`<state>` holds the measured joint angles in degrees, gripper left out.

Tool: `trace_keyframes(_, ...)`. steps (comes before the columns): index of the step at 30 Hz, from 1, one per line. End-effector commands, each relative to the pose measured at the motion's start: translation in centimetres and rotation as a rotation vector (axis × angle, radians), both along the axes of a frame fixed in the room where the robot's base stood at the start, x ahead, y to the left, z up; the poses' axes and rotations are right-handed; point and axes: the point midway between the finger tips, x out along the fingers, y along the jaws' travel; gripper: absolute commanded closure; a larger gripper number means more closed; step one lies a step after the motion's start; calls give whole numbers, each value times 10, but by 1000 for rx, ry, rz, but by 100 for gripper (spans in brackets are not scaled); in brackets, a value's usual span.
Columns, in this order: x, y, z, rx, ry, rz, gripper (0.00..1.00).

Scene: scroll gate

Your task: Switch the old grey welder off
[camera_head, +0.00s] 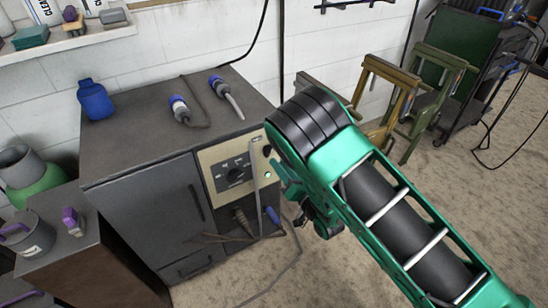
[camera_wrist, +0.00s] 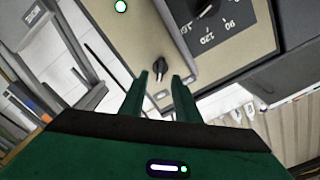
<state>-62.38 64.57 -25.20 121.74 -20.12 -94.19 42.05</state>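The old grey welder (camera_head: 150,210) is a dark grey cabinet with a beige control panel (camera_head: 225,165) on its right front. A large black dial (camera_head: 236,175) is on the panel, and a green lamp (camera_head: 267,175) is lit near its right edge. In the wrist view the lit lamp (camera_wrist: 121,6) is at the top and part of the numbered dial (camera_wrist: 205,6) at top right. A small black rotary switch (camera_wrist: 160,69) is on the panel. My gripper (camera_wrist: 160,78) is open, its fingertips either side of the switch in the picture. I cannot tell whether they touch it.
Cables hang below the panel. A dark pot (camera_head: 24,234) is at left. The floor at right is open.

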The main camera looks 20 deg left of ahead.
Motion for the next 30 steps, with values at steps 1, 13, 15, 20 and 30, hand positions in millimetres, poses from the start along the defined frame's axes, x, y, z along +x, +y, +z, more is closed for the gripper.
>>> trace_keyframes(1, 7, 7, 2, 5, -1, -1, 71)
trace_keyframes(13, 36, 42, 1, 1, -2, -1, 71)
trace_keyframes(15, 37, 43, 1, -1, -1, 0, 71)
trace_keyframes(20, 37, 44, 0, -1, -1, 0, 71)
trace_keyframes(30, 38, 43, 0, -1, 0, -1, 100)
